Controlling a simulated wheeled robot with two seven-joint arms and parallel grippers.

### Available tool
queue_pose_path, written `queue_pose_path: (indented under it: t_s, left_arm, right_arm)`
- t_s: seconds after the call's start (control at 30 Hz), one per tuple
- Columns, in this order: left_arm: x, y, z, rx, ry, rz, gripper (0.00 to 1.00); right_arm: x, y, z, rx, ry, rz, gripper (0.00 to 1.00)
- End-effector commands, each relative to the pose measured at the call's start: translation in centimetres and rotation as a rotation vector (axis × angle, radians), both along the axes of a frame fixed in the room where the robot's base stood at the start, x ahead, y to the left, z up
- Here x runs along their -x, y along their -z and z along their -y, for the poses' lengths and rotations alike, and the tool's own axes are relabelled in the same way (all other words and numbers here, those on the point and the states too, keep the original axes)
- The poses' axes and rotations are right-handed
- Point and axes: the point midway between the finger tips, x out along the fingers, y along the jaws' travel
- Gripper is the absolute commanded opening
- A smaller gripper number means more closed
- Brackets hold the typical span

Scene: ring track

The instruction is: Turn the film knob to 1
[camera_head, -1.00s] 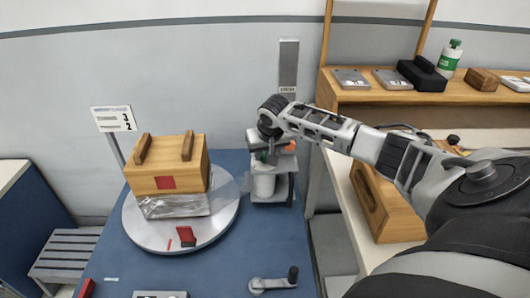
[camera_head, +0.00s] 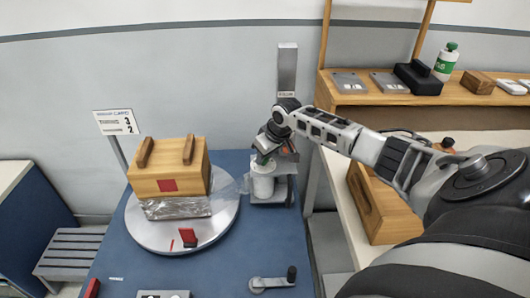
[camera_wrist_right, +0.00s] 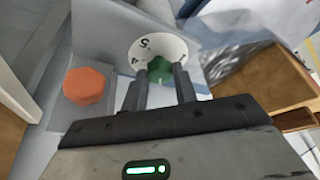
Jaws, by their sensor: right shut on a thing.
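The green knob (camera_wrist_right: 160,70) sits on a white round dial (camera_wrist_right: 143,48) in the right wrist view. The figures 5 and 4 show on the dial's left part; a further mark at its right edge is partly cut off by a finger. My right gripper (camera_wrist_right: 166,72) is shut on the green knob, one finger on each side. In the head view my right gripper (camera_head: 264,157) reaches down onto the top of the film carriage (camera_head: 264,183) beside the post. The knob's pointing direction is hard to tell. My left gripper is not in view.
An orange knob (camera_wrist_right: 85,86) is beside the dial. A wooden box (camera_head: 168,168), its base wrapped in clear film, stands on the round turntable (camera_head: 170,235). A sign (camera_head: 117,122) shows 3 and 2. A crank (camera_head: 272,282) is at the front. A shelf (camera_head: 385,92) is at right.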

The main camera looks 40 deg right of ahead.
Motion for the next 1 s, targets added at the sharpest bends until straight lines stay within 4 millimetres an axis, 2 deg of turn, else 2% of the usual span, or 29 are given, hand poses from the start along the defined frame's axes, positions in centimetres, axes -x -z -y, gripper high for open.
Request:
queue_pose_path:
  t_s: [0.43,1.0]
  left_arm:
    - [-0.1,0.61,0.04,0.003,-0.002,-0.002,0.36]
    - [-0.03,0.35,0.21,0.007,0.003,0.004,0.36]
  right_arm:
    - [-0.07,0.13,0.21,-0.001,-0.264,0.0,0.06]
    - [-0.05,0.04,0.29,0.001,-0.319,-0.002,0.06]
